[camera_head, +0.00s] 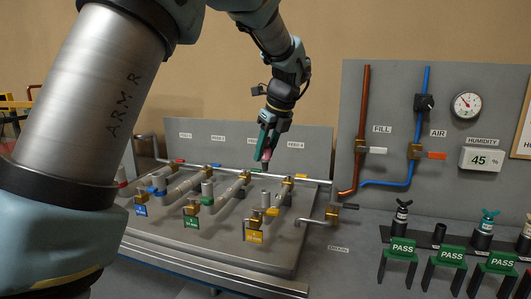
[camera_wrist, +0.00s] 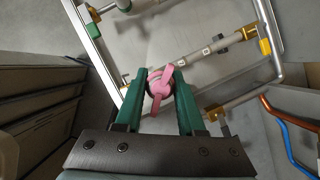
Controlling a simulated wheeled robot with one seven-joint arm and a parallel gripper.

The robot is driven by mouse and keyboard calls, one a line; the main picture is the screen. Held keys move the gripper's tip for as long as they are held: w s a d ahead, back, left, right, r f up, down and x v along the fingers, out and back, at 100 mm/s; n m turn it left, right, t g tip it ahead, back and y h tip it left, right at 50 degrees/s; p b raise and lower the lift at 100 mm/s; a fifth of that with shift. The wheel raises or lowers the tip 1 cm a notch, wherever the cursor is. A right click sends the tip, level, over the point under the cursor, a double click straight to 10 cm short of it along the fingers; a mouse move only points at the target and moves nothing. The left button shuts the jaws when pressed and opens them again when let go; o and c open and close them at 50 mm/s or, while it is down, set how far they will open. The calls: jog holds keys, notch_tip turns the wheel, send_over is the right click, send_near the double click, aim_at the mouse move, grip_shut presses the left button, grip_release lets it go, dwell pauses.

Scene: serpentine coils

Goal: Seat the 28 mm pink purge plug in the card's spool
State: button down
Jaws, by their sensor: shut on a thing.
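My gripper (camera_head: 266,150) has green fingers and is shut on the pink purge plug (camera_head: 267,155), held in the air above the back right of the pipe rig. In the wrist view the gripper (camera_wrist: 160,85) has the plug (camera_wrist: 161,80) between its fingertips; the plug shows a ring-like body with wing-shaped parts. The pipe rig (camera_head: 170,240) carries several grey pipe spools with brass valves, and blue, green (camera_head: 191,222) and yellow (camera_head: 255,236) tags at their front ends. Their writing is too small to read. I cannot tell which spool the card names.
A grey panel (camera_head: 390,80) at the right carries a copper pipe, a blue pipe, a gauge and a humidity display reading 45 %. Black fittings and green PASS signs (camera_head: 403,248) stand on the right bench. A low back panel (camera_head: 190,130) stands behind the rig.

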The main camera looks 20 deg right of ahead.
aim_at(268, 160)
jog(key=shift+f+b, duration=2.35)
jog(key=shift+f, duration=0.05)
jog(key=shift+d+p, duration=0.1)
jog(key=shift+p, duration=0.35)
jog(key=shift+f, duration=0.1)
jog(key=shift+f+b, duration=0.6)
jog(key=shift+f, duration=0.7)
jog(key=shift+f, duration=0.6)
jog(key=shift+c, duration=2.2)
grip_release()
